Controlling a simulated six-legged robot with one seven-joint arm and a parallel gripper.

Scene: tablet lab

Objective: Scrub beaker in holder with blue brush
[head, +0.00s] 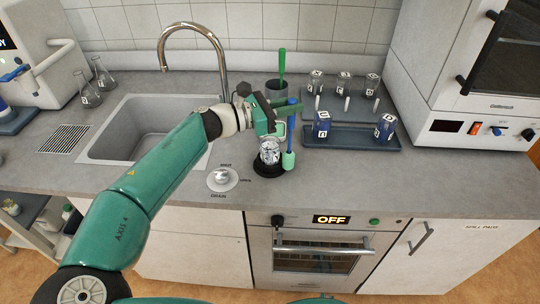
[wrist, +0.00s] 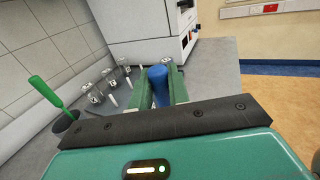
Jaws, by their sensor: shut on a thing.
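My gripper (head: 290,118) is shut on the blue brush's handle, which also shows between the fingers in the wrist view (wrist: 158,84). The blue brush (head: 289,160) hangs upright with its pale green head down. The head is just right of the beaker, outside it; I cannot tell whether they touch. The clear beaker (head: 269,150) with dark markings sits in a round black holder (head: 268,170) on the counter. My gripper partly covers the space above the beaker. The beaker and holder are not visible in the wrist view.
A green-handled brush (head: 282,65) stands in a grey cup (head: 272,88) behind. A peg rack (head: 325,104) holds several glass beakers. A tray (head: 352,142) holds two blue containers. A sink (head: 125,130) lies left; a knob (head: 222,176) sits front left of the holder.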

